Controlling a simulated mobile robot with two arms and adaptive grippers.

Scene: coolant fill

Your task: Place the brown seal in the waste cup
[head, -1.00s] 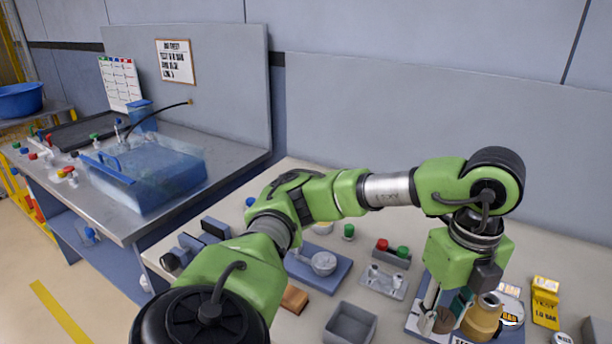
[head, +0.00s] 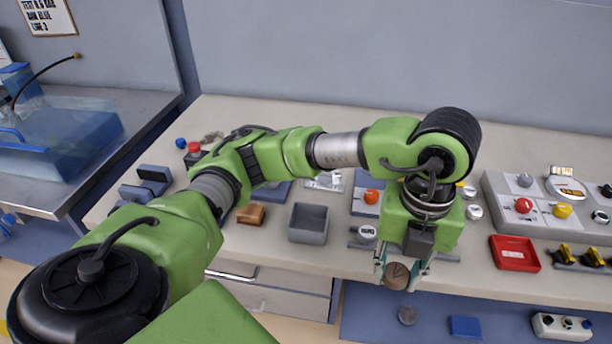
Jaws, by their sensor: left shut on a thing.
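My left gripper (head: 399,274) hangs down at the front edge of the bench, right of centre in the head view. It is shut on the brown seal (head: 397,276), a round disc between its fingertips. A grey, open, square-topped container (head: 309,223) stands on the bench to the left of the gripper. It looks empty and carries no readable label, so I cannot tell for sure that it is the waste cup. The seal is apart from it. My right gripper is not in view.
A brown block (head: 251,214) lies left of the grey container. A red tray (head: 515,254) and a grey panel with coloured knobs (head: 498,205) are to the right. A round labelled part (head: 367,234) sits beside the gripper. A blue shelf (head: 370,318) lies below the bench edge.

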